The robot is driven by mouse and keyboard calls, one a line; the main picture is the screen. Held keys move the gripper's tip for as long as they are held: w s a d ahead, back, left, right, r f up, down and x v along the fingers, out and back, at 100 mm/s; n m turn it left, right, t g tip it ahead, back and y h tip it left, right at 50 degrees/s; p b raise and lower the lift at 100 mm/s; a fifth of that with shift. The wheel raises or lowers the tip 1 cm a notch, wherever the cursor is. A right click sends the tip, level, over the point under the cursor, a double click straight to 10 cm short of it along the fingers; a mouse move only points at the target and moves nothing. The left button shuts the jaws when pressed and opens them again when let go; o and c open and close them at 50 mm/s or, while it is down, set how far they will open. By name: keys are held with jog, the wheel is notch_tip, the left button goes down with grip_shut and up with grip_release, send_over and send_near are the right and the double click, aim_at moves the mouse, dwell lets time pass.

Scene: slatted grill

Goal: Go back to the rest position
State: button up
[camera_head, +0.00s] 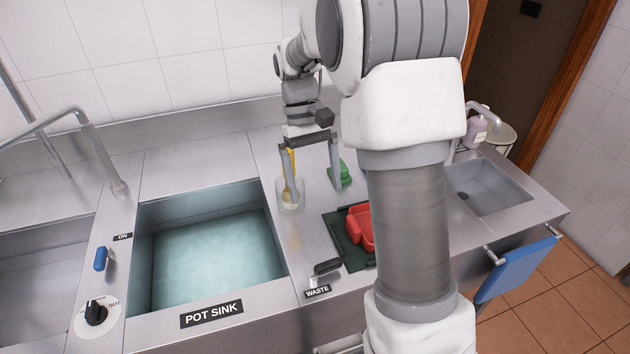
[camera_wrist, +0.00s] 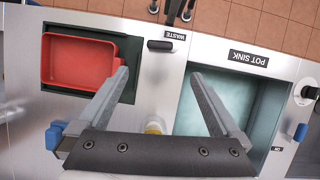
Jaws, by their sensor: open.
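My gripper (camera_head: 313,194) hangs over the steel counter between the pot sink and the dark green recess, fingers pointing down. In the wrist view my gripper (camera_wrist: 160,75) shows two fingers spread wide with nothing between them. A clear cup (camera_head: 291,198) holding something yellow stands at the left finger in the head view; I cannot tell whether they touch. A small green object (camera_head: 345,174) sits beside the right finger. My arm reaches forward over the counter and hides part of it.
The pot sink (camera_head: 143,268) holds water. A red tray (camera_head: 360,228) lies in the dark green recess by the waste label (camera_head: 317,291). A faucet (camera_head: 100,150) stands left, a small basin (camera_head: 488,190) right. A blue cloth (camera_head: 517,267) hangs at the front edge.

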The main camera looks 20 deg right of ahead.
dwell(0.4)
jog(key=s+a+r+t, duration=0.1)
jog(key=s+r+t, duration=0.2)
jog(key=s, duration=0.3)
jog(key=s+a+r+t, duration=0.1)
jog(key=s+r+t, duration=0.2)
jog(key=s, duration=0.3)
jog(key=s+a+r+m+t, duration=0.1)
jog(key=s+r+t, duration=0.2)
jog(key=s, duration=0.3)
jog(key=shift+r+t, duration=0.2)
jog(key=shift+t, duration=0.3)
